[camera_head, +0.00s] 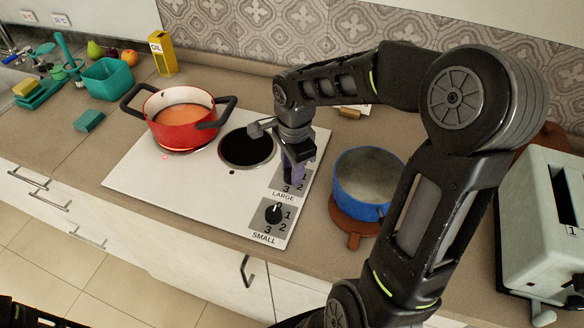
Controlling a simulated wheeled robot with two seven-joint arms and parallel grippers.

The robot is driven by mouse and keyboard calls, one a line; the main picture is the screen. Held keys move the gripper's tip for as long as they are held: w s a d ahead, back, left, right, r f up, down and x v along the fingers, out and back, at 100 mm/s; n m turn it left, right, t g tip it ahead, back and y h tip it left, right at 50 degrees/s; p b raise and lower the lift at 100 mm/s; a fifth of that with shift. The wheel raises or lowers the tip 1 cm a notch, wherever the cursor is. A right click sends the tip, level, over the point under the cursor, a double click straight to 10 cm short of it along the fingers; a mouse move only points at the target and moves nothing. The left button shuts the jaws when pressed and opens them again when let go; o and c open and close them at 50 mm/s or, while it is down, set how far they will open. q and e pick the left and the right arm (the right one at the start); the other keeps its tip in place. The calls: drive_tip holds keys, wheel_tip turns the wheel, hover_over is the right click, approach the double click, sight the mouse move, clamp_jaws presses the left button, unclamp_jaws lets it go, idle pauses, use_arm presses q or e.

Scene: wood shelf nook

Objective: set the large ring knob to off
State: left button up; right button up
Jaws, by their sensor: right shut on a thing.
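The white cooktop (150,195) lies on the counter with two control panels at its right front. My right gripper (291,180) points down over the panel labelled LARGE and is shut on the large ring knob there. The gripper hides the knob, so its pointer cannot be read. The digits 1, 2 and 3 show beside it. The small knob (273,214) on the panel labelled SMALL is free, just in front. The red pot (183,135) with orange contents stands on the left ring, which glows red underneath. The other ring (246,148) is dark and bare.
A blue pot (362,207) on a brown trivet (343,236) stands close to the right of my right gripper. A toaster (540,215) is at the far right. A teal bin (108,80), a yellow oil box (163,53) and fruit are at the back left.

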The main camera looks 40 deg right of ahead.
drive_tip(key=shift+n, duration=0.5)
clamp_jaws()
drive_tip(key=shift+n+b, duration=0.45)
drive_tip(key=shift+n, duration=0.45)
drive_tip(key=n, duration=0.2)
drive_tip(key=shift+n, duration=0.3)
drive_tip(key=n, duration=0.6)
drive_tip(key=shift+w+b, duration=0.1)
drive_tip(key=shift+b, duration=0.3)
drive_tip(key=n, duration=0.6)
drive_tip(key=shift+n+g+y, duration=0.3)
drive_tip(key=shift+n, duration=0.1)
drive_tip(key=n, duration=0.5)
drive_tip(key=shift+w+n, duration=0.1)
drive_tip(key=shift+n, duration=0.3)
drive_tip(key=o, duration=1.2)
unclamp_jaws()
